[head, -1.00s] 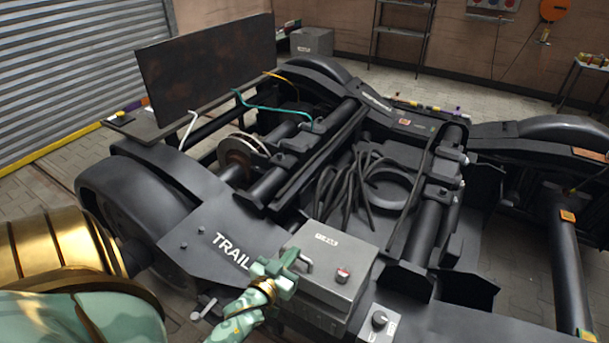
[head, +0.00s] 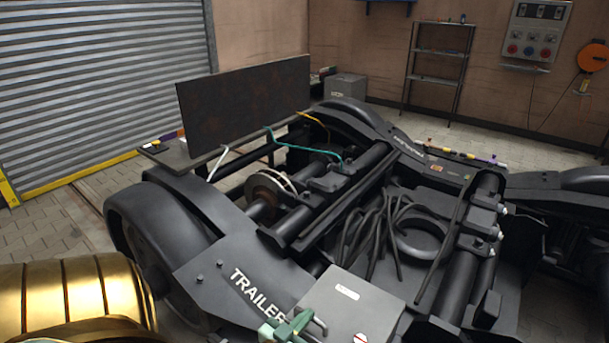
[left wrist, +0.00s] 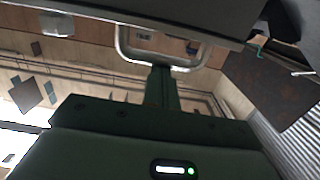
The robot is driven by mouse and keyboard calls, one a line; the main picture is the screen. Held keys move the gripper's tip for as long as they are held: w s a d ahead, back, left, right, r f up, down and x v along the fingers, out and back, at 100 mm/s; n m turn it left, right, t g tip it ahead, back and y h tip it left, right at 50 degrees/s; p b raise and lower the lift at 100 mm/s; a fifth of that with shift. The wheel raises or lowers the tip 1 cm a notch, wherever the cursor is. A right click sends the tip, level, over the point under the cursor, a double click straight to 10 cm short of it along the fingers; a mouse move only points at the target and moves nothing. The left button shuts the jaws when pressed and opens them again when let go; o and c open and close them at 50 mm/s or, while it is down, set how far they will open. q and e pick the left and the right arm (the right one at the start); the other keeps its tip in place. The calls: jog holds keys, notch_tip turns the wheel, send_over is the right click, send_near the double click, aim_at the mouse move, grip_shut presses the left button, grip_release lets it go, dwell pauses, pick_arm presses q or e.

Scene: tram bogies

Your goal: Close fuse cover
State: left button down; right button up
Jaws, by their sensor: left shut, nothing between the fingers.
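A grey box (head: 352,303) with a small white label on its flat top sits on the dark bogie frame, beside the word TRAILER. I take its top to be the fuse cover, and it looks flat; its lower part is cut off by the picture's bottom edge. A bar handle (head: 320,326) stands at its left side. My left gripper (head: 296,325), pale green, is shut and empty next to this handle. In the left wrist view the shut fingers (left wrist: 161,72) reach up to the looped handle (left wrist: 124,42); I cannot tell whether they touch it. My right gripper is not in view.
The bogie's black wheel cover (head: 155,212) rises at the left. Loose black cables (head: 385,232) and round tubes lie behind the box. An upright dark panel (head: 245,100) stands at the back left. Shelves (head: 438,70) stand by the far wall.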

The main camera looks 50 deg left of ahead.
pick_arm(q)
jog(key=shift+s+d+f, duration=0.2)
jog(key=shift+s+f, duration=0.15)
jog(key=shift+f, duration=0.35)
jog(key=r+p, duration=0.2)
jog(key=r, duration=0.1)
jog(key=w+r+p, duration=0.1)
jog(key=r+p, duration=0.1)
jog(key=p, duration=0.1)
jog(key=shift+w+a+r, duration=0.2)
jog(key=shift+r, duration=0.2)
jog(key=s+d+f, duration=0.2)
jog(key=s, duration=0.7)
jog(key=shift+s, duration=0.3)
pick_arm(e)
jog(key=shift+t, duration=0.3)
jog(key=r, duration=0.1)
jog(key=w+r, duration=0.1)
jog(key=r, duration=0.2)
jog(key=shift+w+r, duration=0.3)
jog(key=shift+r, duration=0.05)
pick_arm(q)
jog(key=shift+d, duration=0.1)
